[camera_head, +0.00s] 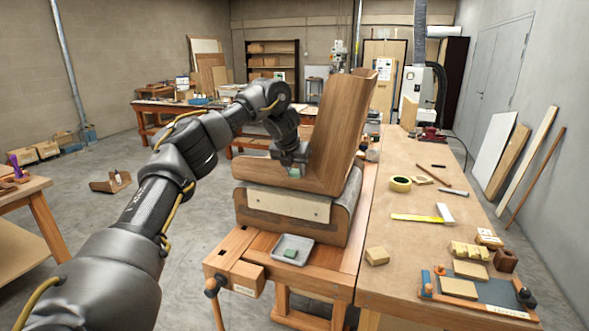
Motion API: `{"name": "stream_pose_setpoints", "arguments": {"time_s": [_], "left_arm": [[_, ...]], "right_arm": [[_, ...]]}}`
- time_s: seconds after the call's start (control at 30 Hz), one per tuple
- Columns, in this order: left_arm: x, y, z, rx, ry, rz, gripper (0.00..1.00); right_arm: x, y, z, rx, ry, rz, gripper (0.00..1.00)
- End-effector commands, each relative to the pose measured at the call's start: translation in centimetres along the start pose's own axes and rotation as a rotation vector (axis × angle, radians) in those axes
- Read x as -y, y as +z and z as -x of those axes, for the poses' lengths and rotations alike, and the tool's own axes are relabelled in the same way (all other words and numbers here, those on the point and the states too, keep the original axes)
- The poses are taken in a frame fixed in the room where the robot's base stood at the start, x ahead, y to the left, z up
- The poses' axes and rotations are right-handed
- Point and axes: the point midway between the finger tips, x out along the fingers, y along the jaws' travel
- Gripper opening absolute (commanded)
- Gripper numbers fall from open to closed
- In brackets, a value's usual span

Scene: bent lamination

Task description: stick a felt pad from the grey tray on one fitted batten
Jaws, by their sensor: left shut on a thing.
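The grey tray (278,251) sits on the wooden bench in the lower middle, with a green felt pad (290,254) in it. My left gripper (294,166) is above and behind the tray, at the inner side of the curved brown wood panel (338,125). It is shut on a small green felt pad (294,173), mostly hidden by the fingers. The panel rests on a block-like form. A pale batten (287,204) with dark dots runs along the form's front, below the gripper. Whether the held pad touches the wood is hard to tell. My right gripper is out of view.
A vise handle (212,286) juts out at the bench front.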

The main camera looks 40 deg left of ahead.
Motion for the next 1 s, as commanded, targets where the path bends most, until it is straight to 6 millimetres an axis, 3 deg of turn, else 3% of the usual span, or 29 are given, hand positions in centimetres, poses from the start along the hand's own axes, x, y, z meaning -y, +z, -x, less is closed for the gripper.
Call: {"name": "stream_pose_setpoints", "arguments": {"time_s": [0.17,0.33,0.47,0.77,1.0], "left_arm": [[1.0,-0.3,-0.1,0.000,0.018,0.024,0.18],[4.7,-2.0,-0.4,0.003,0.095,0.145,0.18],[8.5,-4.4,-0.7,0.005,0.195,0.307,0.18],[16.3,-13.1,-1.2,0.008,0.498,0.833,0.18],[20.1,-23.4,-0.5,0.003,0.846,1.449,0.18]], "right_arm": [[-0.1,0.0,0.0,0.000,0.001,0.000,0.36],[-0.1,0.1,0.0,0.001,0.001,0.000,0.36],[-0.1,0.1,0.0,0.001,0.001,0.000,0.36],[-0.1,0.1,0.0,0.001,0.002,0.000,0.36],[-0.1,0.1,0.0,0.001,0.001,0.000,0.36]]}}
